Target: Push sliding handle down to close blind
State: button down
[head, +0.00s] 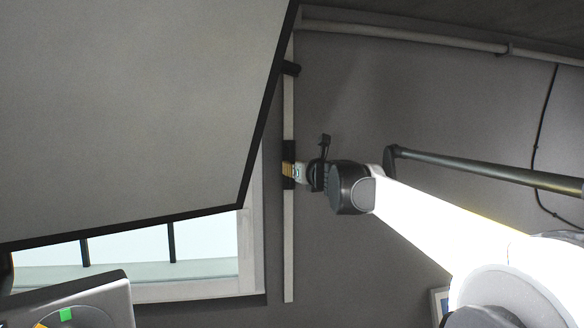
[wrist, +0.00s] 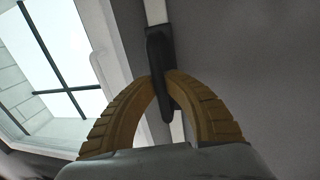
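The black sliding handle (head: 288,150) sits on a white vertical rail (head: 289,245) beside the window, at about mid-height of the rail. In the wrist view the handle (wrist: 158,50) is upright and dark. My gripper (head: 287,170) reaches it from the right. Its two yellow-brown ribbed fingers, seen in the wrist view (wrist: 164,80), curve in and meet the handle from both sides, with the handle between their tips. The window (head: 205,238) shows bright glass with dark bars. Its glass is uncovered in the wrist view (wrist: 50,60).
A large grey panel (head: 130,100) with a black edge hangs tilted at upper left and hides much of the window. A pipe (head: 400,30) runs along the wall top. A dark cable (head: 540,140) hangs at right. The rail below the handle looks clear.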

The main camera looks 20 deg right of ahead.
jog(key=shift+f, duration=0.15)
notch_tip(320, 180, down, 37)
jog(key=b, duration=2)
jog(key=c, duration=1.4)
grip_release()
jog(key=shift+w, duration=0.1)
jog(key=s, duration=1.2)
